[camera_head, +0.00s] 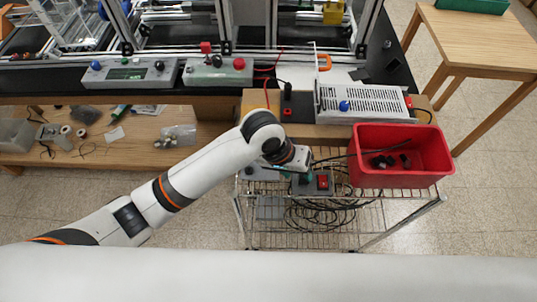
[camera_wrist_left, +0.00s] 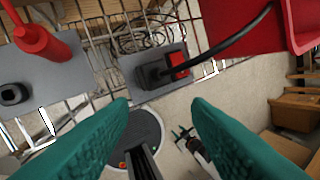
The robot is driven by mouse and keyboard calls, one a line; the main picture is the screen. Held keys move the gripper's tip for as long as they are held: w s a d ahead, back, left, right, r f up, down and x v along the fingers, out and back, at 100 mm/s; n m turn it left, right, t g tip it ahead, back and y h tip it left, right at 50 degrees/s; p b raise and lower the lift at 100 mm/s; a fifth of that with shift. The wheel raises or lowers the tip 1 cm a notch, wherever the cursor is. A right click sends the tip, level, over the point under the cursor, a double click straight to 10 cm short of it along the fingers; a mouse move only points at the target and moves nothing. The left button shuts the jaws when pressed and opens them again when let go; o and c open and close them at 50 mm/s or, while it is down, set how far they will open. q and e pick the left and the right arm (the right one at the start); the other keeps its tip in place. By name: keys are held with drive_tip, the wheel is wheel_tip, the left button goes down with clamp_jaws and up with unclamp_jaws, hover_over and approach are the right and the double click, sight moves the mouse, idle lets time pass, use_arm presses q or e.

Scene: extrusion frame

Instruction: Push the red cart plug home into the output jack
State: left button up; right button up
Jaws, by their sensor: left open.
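The red plug (camera_wrist_left: 38,40) is a red cylinder standing on a grey plate (camera_wrist_left: 60,75) at the upper left of the left wrist view. Whether it is fully seated in a jack cannot be told. A black round socket (camera_wrist_left: 12,93) sits on the same plate, nearer the left edge. In the head view the grey plate (camera_head: 260,173) shows partly, left of my gripper; the plug is hidden by my arm. My left gripper (camera_head: 298,175) is over the wire cart, its teal fingers apart and empty in the left wrist view (camera_wrist_left: 160,108). The right gripper is not in view.
A grey box with a red switch (camera_head: 322,182) and a black plug (camera_wrist_left: 155,75) is close beyond my fingers. A red bin (camera_head: 365,180) stands to the right on the cart. Coiled black cable (camera_head: 315,213) lies on the lower shelf. A vented unit (camera_head: 390,100) sits behind.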

use_arm(q)
drive_tip(key=w+a+n+y, duration=0.1)
drive_tip(key=w+a, duration=0.1)
drive_tip(key=w+a+r+n+y, duration=0.1)
drive_tip(key=w+y, duration=0.1)
drive_tip(key=w, duration=0.1)
drive_tip(key=w+a+r+n+y, duration=0.1)
drive_tip(key=w+a, duration=0.1)
drive_tip(key=w, duration=0.1)
drive_tip(key=shift+a+r, duration=0.1)
drive_tip(key=shift+a, duration=0.25)
drive_tip(key=shift+w+a+r+y, duration=0.1)
drive_tip(key=shift+w+a+y, duration=0.15)
drive_tip(key=shift+y, duration=0.05)
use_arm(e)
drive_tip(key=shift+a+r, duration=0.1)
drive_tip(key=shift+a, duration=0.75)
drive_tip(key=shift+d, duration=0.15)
use_arm(q)
wheel_tip(320, 180, down, 5)
drive_tip(key=b, duration=0.6)
drive_tip(key=shift+f, duration=0.2)
drive_tip(key=shift+d+f, duration=0.1)
drive_tip(key=shift+f, duration=1.7)
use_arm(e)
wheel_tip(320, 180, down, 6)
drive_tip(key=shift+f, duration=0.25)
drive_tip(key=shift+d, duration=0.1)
